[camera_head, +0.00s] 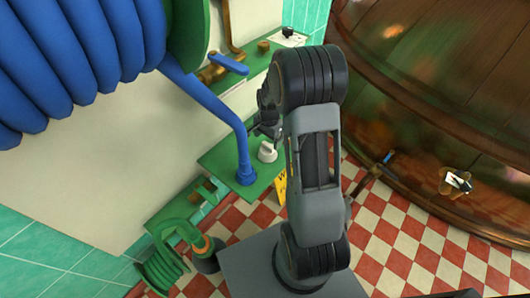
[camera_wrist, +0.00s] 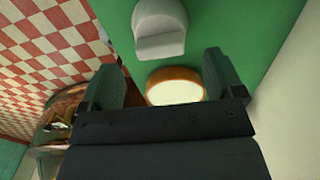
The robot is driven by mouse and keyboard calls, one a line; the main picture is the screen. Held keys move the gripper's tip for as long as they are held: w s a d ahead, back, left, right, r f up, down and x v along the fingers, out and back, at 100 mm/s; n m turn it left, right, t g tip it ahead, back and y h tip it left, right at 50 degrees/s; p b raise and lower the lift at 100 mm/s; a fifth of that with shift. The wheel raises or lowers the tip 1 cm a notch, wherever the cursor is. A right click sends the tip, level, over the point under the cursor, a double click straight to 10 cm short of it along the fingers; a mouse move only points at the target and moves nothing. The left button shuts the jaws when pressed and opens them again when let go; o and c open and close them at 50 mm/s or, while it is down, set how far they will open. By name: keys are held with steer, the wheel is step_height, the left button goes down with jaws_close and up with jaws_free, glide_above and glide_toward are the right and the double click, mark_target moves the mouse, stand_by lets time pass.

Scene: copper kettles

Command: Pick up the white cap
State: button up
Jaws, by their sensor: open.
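A small white cap-like piece (camera_head: 267,152) with a raised ridge stands on the green shelf (camera_head: 222,156) below my gripper (camera_head: 266,120). In the wrist view a pale, stepped piece (camera_wrist: 160,28), seemingly the same one, sits ahead of the fingertips. A round item (camera_wrist: 175,87) with a cream-white top and orange-brown rim shows between my fingers (camera_wrist: 165,76), partly hidden by the gripper body. My gripper is open, and neither finger visibly touches either piece. I cannot tell how far above the shelf it is.
A blue pipe (camera_head: 241,150) comes down to the shelf left of the white piece. A coiled green hose (camera_head: 165,270) hangs lower left. A higher green shelf (camera_head: 262,64) holds small parts. A large copper kettle (camera_head: 440,60) stands right, over a red-and-white checkered floor (camera_head: 385,235).

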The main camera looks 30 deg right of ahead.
mark_target(268, 145)
step_height(268, 145, down, 4)
steer(key=shift+f+b, duration=0.1)
steer(key=shift+b, duration=0.2)
steer(key=shift+c, duration=0.5)
steer(key=c, duration=0.9)
steer(key=shift+o, duration=0.2)
